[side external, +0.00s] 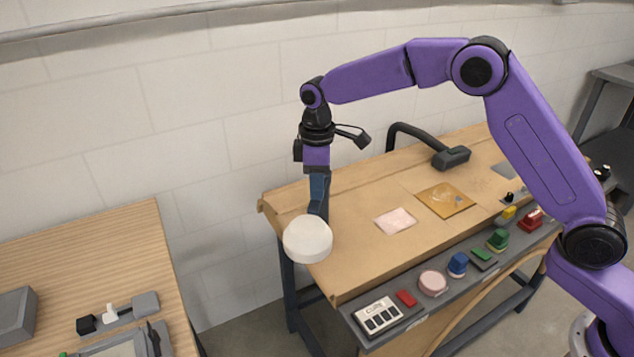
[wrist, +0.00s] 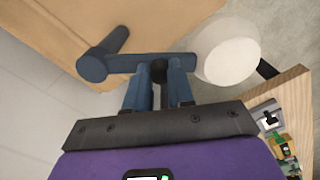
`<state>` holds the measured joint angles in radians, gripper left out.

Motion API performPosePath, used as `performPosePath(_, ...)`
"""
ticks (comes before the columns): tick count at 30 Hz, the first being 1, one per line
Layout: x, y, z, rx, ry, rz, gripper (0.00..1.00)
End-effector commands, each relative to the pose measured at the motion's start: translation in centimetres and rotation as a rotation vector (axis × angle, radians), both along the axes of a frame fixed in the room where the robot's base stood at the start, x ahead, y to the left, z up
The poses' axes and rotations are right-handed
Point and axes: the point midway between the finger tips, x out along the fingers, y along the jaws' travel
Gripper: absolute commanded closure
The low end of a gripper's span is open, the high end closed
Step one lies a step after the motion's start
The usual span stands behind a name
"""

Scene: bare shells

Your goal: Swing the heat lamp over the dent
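A white round lamp-like head (side external: 307,239) hangs at the left end of the long bench; I take it for the heat lamp. In the wrist view the white head (wrist: 226,50) sits at the right end of a blue bar (wrist: 130,63), whose other end meets a blue post (wrist: 112,43). My gripper (wrist: 160,72) points down at this bar. Its two blue fingers flank a small black knob on the bar and seem to close on it. An amber panel (side external: 435,198) with a pale mark, perhaps the dent, lies on the bench, well right of the white head.
The bench (side external: 352,205) also bears a pink sheet (side external: 396,220) and a black curved fixture (side external: 452,157). Several coloured buttons line its front ledge (side external: 420,318). A second wooden table (side external: 100,250) with grey items stands left, across a gap. A white wall runs behind.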

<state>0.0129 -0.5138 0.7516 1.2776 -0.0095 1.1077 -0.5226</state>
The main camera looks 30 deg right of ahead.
Motion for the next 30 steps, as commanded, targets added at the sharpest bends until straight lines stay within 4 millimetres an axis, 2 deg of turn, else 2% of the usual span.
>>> performPosePath(8, -0.2, -0.2, 0.1, 0.001, -0.001, 0.043, 1.0)
performPosePath(14, -0.8, -1.1, 0.1, 0.0, 0.0, 0.154, 1.0)
performPosePath(30, -1.9, -5.2, 0.1, 0.0, -0.001, 0.647, 1.0)
